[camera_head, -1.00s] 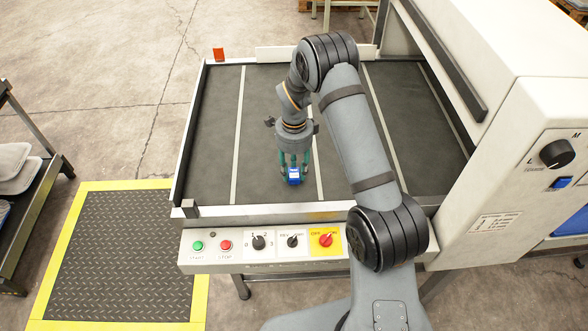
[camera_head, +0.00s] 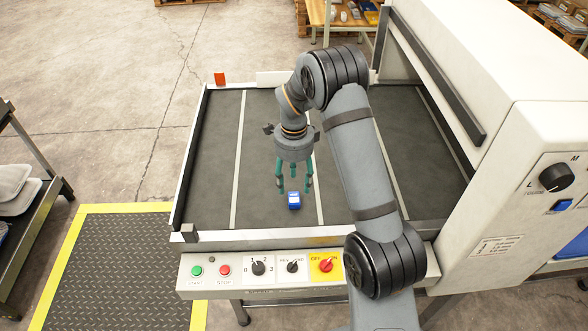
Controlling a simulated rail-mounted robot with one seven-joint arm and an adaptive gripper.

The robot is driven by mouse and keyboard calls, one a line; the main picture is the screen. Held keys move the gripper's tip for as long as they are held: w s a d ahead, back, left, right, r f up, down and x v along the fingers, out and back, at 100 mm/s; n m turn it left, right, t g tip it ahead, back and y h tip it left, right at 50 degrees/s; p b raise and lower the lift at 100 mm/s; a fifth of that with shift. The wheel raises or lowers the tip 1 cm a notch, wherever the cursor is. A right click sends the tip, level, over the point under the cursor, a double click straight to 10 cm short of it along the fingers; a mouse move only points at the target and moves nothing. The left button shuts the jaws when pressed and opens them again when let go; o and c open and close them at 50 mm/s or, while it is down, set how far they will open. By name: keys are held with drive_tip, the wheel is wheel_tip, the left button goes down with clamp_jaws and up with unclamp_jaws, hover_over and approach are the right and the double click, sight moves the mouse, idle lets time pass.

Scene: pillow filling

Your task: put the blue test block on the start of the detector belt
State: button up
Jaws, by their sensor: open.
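The blue test block (camera_head: 294,201) rests on the dark detector belt (camera_head: 215,150), near the belt's front edge and left of the detector housing. It has a pale patch on its top. My gripper (camera_head: 294,186) hangs above and just behind the block in the picture, with its green fingers spread apart. The fingers are open and the block is clear of them. The exact height of the fingertips over the belt is hard to tell.
The control panel (camera_head: 310,269) with buttons and knobs runs along the belt's front. The white detector housing (camera_head: 545,120) stands at the right. A cart (camera_head: 30,190) with pale pouches is at the far left. A yellow-edged floor mat (camera_head: 125,265) lies at the lower left.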

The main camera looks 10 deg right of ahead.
sight(294, 196)
wheel_tip(294, 196, up, 6)
idle(0.5)
